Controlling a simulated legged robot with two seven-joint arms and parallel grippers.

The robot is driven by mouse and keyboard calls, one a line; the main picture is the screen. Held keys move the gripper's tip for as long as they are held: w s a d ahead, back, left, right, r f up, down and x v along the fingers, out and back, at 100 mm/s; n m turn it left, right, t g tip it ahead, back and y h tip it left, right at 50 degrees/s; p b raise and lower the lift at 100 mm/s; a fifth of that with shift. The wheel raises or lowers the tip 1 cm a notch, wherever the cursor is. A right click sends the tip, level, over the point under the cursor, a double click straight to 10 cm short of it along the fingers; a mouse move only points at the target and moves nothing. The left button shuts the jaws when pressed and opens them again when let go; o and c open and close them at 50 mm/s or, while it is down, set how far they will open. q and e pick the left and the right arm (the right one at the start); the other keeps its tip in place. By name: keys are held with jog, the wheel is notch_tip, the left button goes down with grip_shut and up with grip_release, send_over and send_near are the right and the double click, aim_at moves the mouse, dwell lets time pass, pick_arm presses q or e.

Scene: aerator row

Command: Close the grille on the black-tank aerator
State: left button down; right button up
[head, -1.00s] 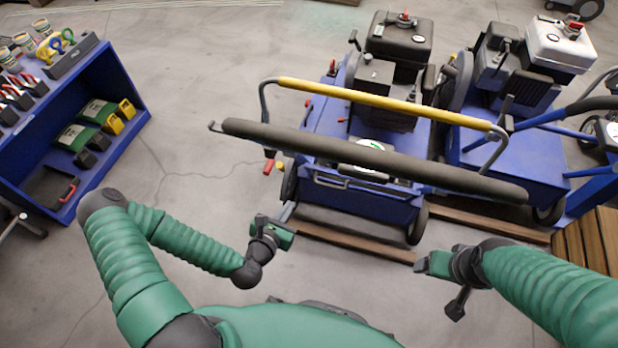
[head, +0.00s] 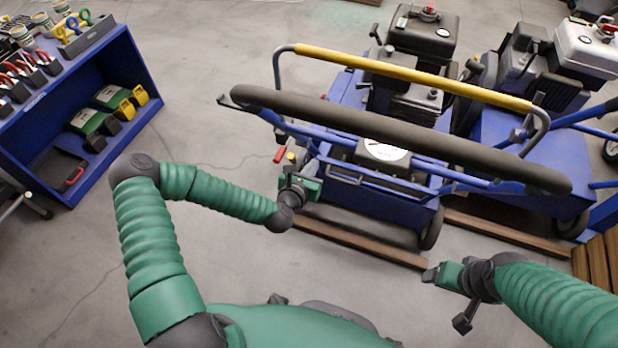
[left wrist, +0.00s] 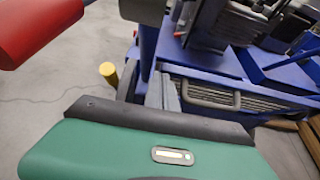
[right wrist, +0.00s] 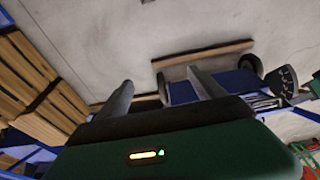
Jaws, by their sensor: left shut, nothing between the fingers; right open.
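The black-tank aerator (head: 424,36) stands ahead of me, a blue machine with a yellow bar and a thick dark handlebar. Its slatted grille with a grey bar handle shows low on its near side in the left wrist view (left wrist: 212,97). In the head view handlebars partly cover that side, and I cannot tell how far the grille stands open. My left gripper (head: 312,174) is shut and empty at the machine's near left corner; its fingers (left wrist: 163,92) appear just left of the grille, contact unclear. My right gripper (head: 432,274) is open and empty over the floor, right of the machine's front.
A white-tank aerator (head: 587,46) stands close on the right. Wooden strips (head: 365,243) lie on the floor before the machines. A red-ended lever (head: 280,155) and yellow knob (left wrist: 108,73) are near my left gripper.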

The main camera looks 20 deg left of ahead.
pick_arm(q)
jog(key=w+p, duration=0.1)
jog(key=p, duration=0.1)
jog(key=w+r+g+p, duration=0.1)
jog(key=p, duration=0.2)
jog(key=shift+w+r+g+p, duration=0.1)
jog(key=shift+r+g+p, duration=0.15)
jog(key=shift+g+p, duration=0.1)
jog(key=shift+f, duration=0.1)
